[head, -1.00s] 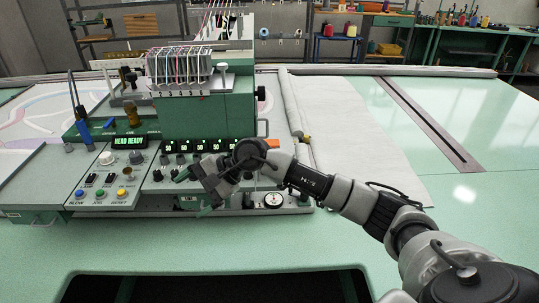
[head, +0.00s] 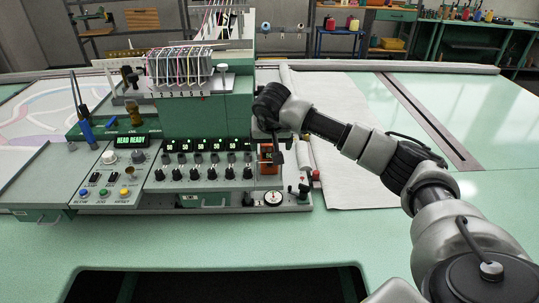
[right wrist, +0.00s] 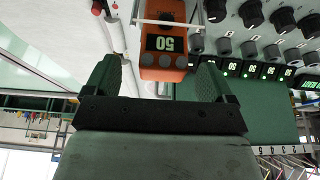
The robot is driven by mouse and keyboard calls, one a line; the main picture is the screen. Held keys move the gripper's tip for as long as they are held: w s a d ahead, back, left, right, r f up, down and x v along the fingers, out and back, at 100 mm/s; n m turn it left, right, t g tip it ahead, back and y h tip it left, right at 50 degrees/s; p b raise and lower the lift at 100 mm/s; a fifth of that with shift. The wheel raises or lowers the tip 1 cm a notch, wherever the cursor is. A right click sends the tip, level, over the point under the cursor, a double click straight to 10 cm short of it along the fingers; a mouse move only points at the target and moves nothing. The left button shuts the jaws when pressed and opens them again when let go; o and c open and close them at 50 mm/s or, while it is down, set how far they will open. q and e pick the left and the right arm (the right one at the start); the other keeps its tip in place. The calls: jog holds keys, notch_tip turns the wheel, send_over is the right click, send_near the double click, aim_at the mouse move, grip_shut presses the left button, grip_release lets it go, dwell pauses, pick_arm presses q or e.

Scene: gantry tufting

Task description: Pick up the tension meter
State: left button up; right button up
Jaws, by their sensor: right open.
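The tension meter is a small orange box with a dark display reading 50. It stands at the right end of the machine's control panel in the head view (head: 267,156). In the right wrist view the tension meter (right wrist: 176,16) appears upside down, ahead of my fingers and in line with the gap between them. My right gripper (head: 271,136) is just above it, pointing down, and partly covers it in the head view. In the right wrist view the right gripper (right wrist: 160,72) is open with nothing gripped. My left gripper is in neither view.
A row of black knobs under lit displays (head: 203,172) lies just left of the meter. A round dial (head: 273,199) sits in front of it. The roll of pale cloth (head: 304,158) and small red items (head: 315,176) are to its right. The green table in front (head: 180,245) is clear.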

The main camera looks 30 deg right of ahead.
aim_at(269, 151)
jog(key=p+x, duration=0.1)
jog(key=x, duration=0.2)
jog(key=shift+w+a+f+p, duration=0.1)
jog(key=shift+w+f+p, duration=0.15)
jog(key=shift+p, duration=0.15)
jog(key=shift+w+f, duration=0.1)
jog(key=shift+f, duration=0.3)
jog(key=shift+c, duration=0.3)
jog(key=shift+r, duration=0.1)
jog(key=c, duration=1.1)
jog(key=shift+r, duration=0.1)
